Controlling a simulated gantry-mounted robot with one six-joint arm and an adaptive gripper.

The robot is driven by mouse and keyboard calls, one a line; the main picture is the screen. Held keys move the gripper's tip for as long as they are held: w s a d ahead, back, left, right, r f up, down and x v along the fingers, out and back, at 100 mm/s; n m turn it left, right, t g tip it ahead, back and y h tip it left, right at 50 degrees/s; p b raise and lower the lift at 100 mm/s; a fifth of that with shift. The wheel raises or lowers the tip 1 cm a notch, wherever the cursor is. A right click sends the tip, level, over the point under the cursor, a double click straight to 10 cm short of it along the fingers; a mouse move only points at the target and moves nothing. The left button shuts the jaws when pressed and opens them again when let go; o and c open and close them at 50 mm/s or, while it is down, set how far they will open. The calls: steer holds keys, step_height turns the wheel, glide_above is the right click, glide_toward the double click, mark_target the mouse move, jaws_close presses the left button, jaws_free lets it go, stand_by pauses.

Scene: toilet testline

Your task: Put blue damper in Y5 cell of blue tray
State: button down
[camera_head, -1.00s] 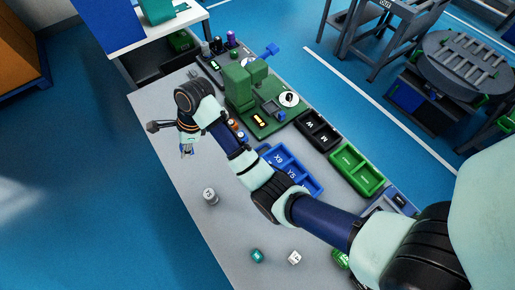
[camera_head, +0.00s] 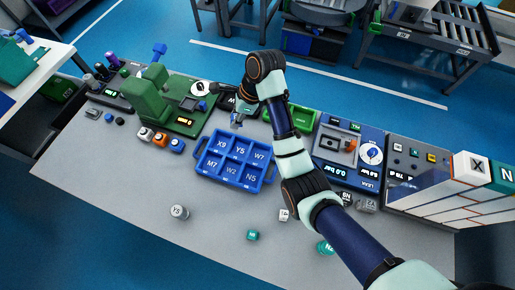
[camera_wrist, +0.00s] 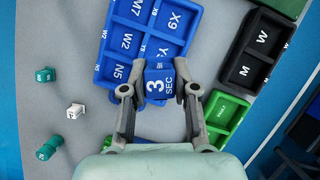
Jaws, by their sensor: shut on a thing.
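My gripper (camera_wrist: 158,90) is shut on the blue damper (camera_wrist: 158,78), a blue block with white "3 SEC" lettering in the wrist view. In the head view my gripper (camera_head: 237,119) is just behind the far edge of the blue tray (camera_head: 209,173). The tray has two rows of labelled cells; the Y5 cell (camera_head: 240,151) is the middle one of the far row. In the wrist view the damper overlaps the tray (camera_wrist: 99,72) and partly hides the Y5 label and the W7 corner. I cannot tell its height above the tray.
A black tray (camera_wrist: 257,49) marked M and W and a green tray (camera_wrist: 229,112) lie beside the blue tray. A green fixture (camera_head: 155,92) stands left.

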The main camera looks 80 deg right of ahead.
mark_target(237, 150)
steer(key=f+b, duration=0.6)
steer(key=f, duration=1.4)
steer(key=shift+w, duration=0.2)
steer(key=shift+f, duration=0.1)
steer(key=c, duration=1.2)
jaws_free()
steer(key=p+v, duration=0.3)
steer(key=v, duration=0.9)
